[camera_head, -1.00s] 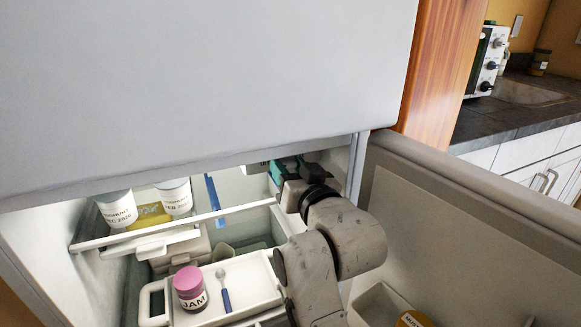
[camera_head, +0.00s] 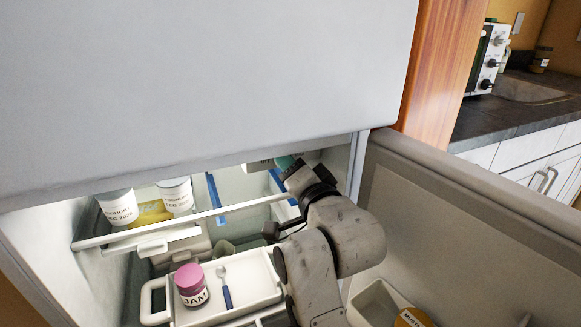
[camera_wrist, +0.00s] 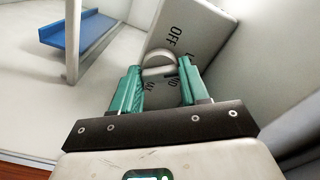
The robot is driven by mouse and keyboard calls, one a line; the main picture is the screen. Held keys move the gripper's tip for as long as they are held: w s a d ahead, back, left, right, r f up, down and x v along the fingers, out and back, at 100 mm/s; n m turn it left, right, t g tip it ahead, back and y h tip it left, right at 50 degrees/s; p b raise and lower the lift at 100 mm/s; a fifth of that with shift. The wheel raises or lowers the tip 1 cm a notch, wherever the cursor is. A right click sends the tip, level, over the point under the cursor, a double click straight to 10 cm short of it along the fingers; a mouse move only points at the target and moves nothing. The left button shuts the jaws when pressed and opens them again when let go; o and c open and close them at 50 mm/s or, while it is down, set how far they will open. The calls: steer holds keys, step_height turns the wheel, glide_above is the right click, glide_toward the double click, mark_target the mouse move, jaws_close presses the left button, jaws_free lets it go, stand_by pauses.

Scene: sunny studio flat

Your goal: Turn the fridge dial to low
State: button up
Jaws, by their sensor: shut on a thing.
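The fridge dial (camera_wrist: 158,66) is a pale round knob with a raised bar, on a slanted white panel (camera_wrist: 205,30) in the wrist view. "OFF" is printed beside it; other labels around it are partly hidden by my fingers. My gripper (camera_wrist: 159,76) has its teal fingers on either side of the dial and is shut on it. In the head view my gripper (camera_head: 287,163) reaches up under the fridge's top edge, and the dial is hidden there. I cannot read the dial's setting.
The fridge door (camera_head: 470,230) stands open at the right, with a mustard jar (camera_head: 412,318) in its bin. A shelf holds yoghurt tubs (camera_head: 118,207).

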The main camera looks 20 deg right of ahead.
steer(key=shift+m, duration=0.4)
steer(key=o, duration=1.1)
steer(key=shift+c, duration=0.2)
steer(key=shift+s, duration=0.1)
steer(key=s, duration=1)
steer(key=shift+s, duration=0.3)
